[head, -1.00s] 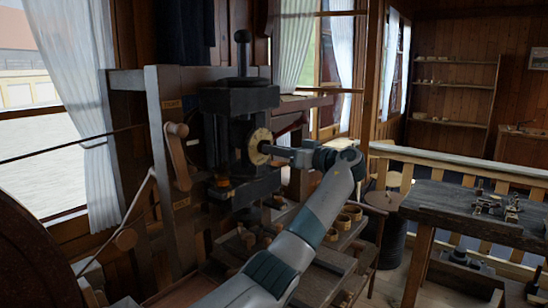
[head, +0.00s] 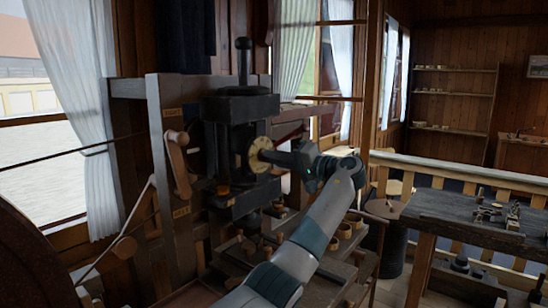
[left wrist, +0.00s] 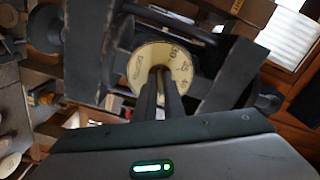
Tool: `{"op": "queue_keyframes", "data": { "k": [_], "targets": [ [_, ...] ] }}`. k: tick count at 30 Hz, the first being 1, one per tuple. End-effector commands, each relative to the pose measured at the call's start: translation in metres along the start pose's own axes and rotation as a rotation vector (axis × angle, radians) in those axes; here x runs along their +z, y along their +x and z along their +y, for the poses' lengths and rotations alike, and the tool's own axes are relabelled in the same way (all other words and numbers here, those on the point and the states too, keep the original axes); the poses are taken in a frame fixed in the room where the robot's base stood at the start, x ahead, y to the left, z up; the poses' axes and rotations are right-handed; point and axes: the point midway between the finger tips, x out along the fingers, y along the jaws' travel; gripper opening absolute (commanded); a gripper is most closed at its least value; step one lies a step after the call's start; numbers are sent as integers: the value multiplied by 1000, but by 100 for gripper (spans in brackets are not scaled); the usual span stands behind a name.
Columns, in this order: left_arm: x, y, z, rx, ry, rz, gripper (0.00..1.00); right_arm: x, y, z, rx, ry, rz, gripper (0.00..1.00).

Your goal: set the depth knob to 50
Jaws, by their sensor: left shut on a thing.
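The depth knob shows as a round cream dial (head: 256,148) on the front of a dark machine head (head: 238,106). My left gripper (head: 266,155) reaches it from the right and is shut at its centre. In the left wrist view, the dial face (left wrist: 146,62) carries dark printed figures, turned at an angle. I cannot read the setting surely. Both fingers of my left gripper (left wrist: 160,76) lie close together over the middle and lower part of the dial and hide its centre. My right gripper is not in view.
A wooden crank handle (head: 179,160) is on the post left of the machine head. A black ball-topped lever (head: 243,60) stands above it. Small wooden pieces (head: 346,229) lie on the bench below. A dark workbench (head: 460,212) stands at the right.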

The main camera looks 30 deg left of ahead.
Motion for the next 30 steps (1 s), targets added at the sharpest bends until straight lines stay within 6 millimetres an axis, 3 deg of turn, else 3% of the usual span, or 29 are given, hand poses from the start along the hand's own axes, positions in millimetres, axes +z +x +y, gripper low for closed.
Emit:
{"op": "queue_keyframes", "data": {
  "k": [12,29,30],
  "targets": [
    [-2,0,-2,-2,261,4,0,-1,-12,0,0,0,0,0],
    [-2,0,-2,-2,307,5,0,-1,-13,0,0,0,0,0],
    [-2,0,-2,-2,307,5,11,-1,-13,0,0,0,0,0]
  ]
}}
